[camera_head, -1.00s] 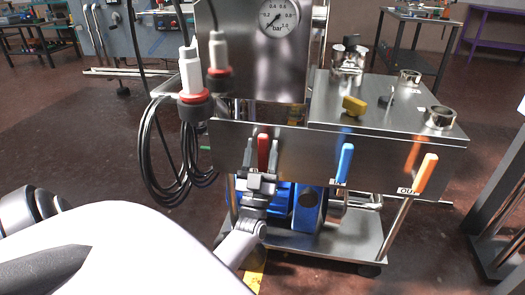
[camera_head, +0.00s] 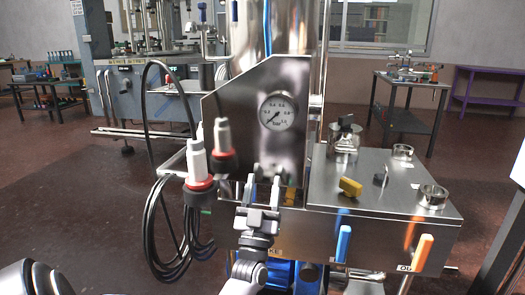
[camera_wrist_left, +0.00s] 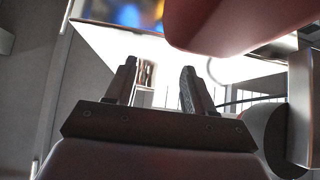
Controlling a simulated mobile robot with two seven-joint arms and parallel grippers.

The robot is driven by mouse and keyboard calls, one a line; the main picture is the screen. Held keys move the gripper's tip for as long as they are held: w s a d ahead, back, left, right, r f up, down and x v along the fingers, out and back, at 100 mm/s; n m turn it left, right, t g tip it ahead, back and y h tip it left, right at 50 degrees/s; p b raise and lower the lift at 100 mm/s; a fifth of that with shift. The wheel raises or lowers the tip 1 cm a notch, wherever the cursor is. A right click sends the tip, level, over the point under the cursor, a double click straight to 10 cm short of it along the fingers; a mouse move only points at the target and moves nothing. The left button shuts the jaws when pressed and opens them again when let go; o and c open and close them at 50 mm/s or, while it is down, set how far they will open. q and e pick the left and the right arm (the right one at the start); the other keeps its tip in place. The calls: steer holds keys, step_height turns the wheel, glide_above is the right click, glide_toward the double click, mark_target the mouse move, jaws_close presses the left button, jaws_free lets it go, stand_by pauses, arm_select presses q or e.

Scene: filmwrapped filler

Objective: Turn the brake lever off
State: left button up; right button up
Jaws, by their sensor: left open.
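The brake lever, a red handle on the front of the steel cart (camera_head: 310,222), is not visible in the head view. My left gripper (camera_head: 262,190) stands in front of that place and covers it, with only the letters "KE" of a label showing beside it. The gripper's two fingers point up, apart, in front of the steel panel. In the left wrist view the open fingers (camera_wrist_left: 157,88) have a gap with nothing clearly between them. A large dark red rounded shape (camera_wrist_left: 235,20) hangs close above them; I cannot tell whether it is the lever. My right gripper is out of view.
A blue lever (camera_head: 343,243) and an orange lever (camera_head: 423,252) are on the cart's front to the right. A pressure gauge (camera_head: 278,112) is above. White-and-red connectors (camera_head: 198,165) and looped black cables (camera_head: 165,230) hang close on the left.

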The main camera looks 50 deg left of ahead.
arm_select(q)
step_height(320, 180, up, 7)
steer(key=shift+s+r+p, duration=0.1)
steer(key=shift+r+p, duration=0.1)
steer(key=shift+p, duration=0.55)
steer(key=shift+f, duration=0.1)
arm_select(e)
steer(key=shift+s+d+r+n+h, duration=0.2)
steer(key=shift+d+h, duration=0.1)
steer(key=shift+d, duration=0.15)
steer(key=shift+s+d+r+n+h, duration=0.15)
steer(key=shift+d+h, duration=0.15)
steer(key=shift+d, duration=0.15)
arm_select(q)
steer(key=shift+f, duration=0.15)
